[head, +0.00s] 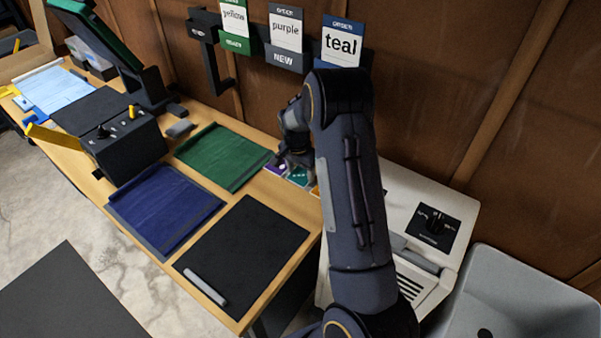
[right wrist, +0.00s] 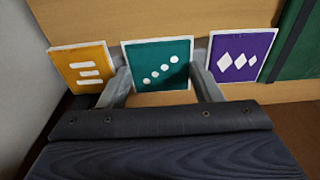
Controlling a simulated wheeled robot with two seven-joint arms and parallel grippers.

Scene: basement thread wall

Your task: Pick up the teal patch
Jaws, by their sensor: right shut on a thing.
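In the head view the teal patch (head: 298,177) shows small beside my right gripper (head: 290,163), partly hidden by my arm. A yellow patch (right wrist: 82,67) with white bars is on its left and a purple patch (right wrist: 240,55) with white diamonds on its right. I cannot tell whether the teal patch touches the table. My left gripper is not in view.
A green cloth (head: 225,157), a blue cloth (head: 165,208) and a black mat (head: 243,250) lie on the wooden table. A "teal" card (head: 341,45) hangs on the wall. A white machine (head: 400,205) and a grey basin (head: 530,300) stand at the right.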

